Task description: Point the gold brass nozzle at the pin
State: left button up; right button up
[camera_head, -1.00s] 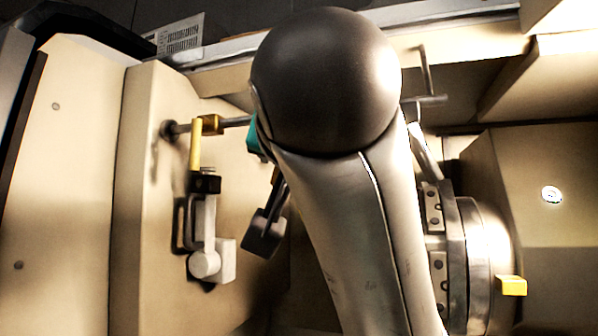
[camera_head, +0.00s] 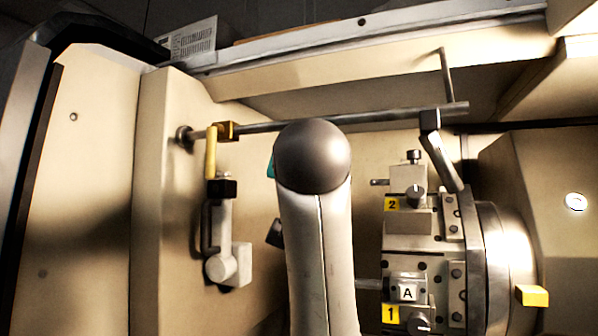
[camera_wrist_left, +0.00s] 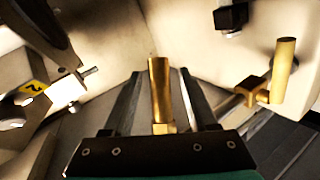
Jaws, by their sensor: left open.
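A gold brass nozzle (camera_wrist_left: 160,92) stands upright in the wrist view, between the two dark fingers of my left gripper (camera_wrist_left: 160,74). The gripper is open, with a visible gap on each side of the nozzle. In the head view my own arm hides this nozzle and most of the gripper. A second gold nozzle (camera_wrist_left: 283,68) sits on a brass block at the right of the wrist view; it shows in the head view (camera_head: 210,152) on the rod. A short pin (camera_head: 379,182) sticks out left from the block above label 2, also seen in the wrist view (camera_wrist_left: 89,71).
A steel rod (camera_head: 375,116) crosses the cell behind my arm. The round chuck (camera_head: 505,262) stands at right, with blocks labelled 2, A and 1; another pin (camera_head: 368,284) protrudes beside A. A white fitting with a dark handle (camera_head: 223,265) is on the left wall.

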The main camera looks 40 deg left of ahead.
pick_arm(q)
jog(key=shift+x, duration=1.25)
jog(key=shift+c, duration=0.3)
grip_shut()
